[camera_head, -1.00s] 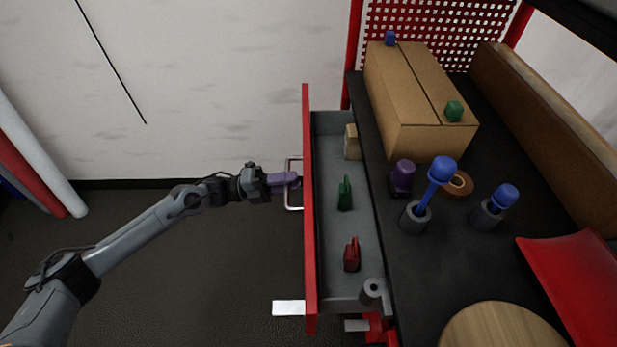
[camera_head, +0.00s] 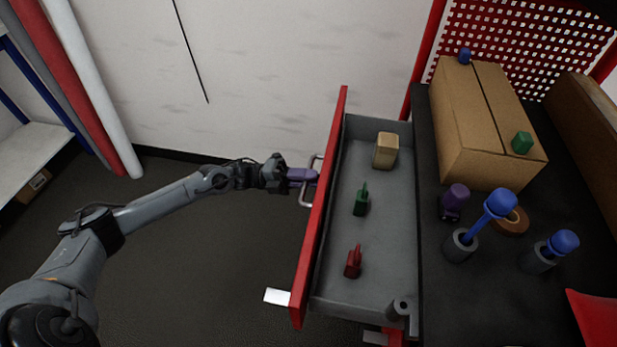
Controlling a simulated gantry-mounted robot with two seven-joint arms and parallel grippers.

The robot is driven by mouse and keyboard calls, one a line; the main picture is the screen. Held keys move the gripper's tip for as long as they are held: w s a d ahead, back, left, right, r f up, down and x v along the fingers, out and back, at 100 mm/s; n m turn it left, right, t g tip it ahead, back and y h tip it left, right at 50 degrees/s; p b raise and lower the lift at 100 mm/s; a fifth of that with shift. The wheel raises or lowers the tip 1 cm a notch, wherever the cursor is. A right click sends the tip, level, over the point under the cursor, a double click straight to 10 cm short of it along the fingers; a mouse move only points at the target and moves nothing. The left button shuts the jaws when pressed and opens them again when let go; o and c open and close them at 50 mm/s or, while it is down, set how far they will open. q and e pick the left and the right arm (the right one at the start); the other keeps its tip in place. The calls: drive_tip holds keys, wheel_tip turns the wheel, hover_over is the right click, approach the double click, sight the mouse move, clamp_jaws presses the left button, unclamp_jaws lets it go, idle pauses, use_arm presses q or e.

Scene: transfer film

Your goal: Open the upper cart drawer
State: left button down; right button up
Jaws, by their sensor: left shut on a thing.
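The upper cart drawer (camera_head: 385,235) is pulled out to the left of the cart, with a red front panel (camera_head: 318,215) and a grey inside. Its metal handle (camera_head: 304,203) is on the outer face of the panel. My left gripper (camera_head: 308,177) comes in from the left and is shut on the handle; its purple fingers partly hide the handle. In the drawer lie a tan block (camera_head: 386,150), a green item (camera_head: 361,200) and a red item (camera_head: 353,262). My right gripper is not in view.
The black cart top (camera_head: 450,310) holds a cardboard box (camera_head: 478,125), a purple item (camera_head: 454,202), blue-headed tools in grey holders (camera_head: 461,246), and a tape roll (camera_head: 511,221). A white tab (camera_head: 277,296) juts out below the drawer.

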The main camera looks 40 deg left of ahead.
use_arm(q)
drive_tip(key=c, duration=1.2)
unclamp_jaws()
drive_tip(key=shift+a, duration=0.1)
drive_tip(key=p+v, duration=0.2)
drive_tip(key=v, duration=0.8)
drive_tip(key=shift+s+a, duration=0.15)
drive_tip(key=shift+a, duration=0.15)
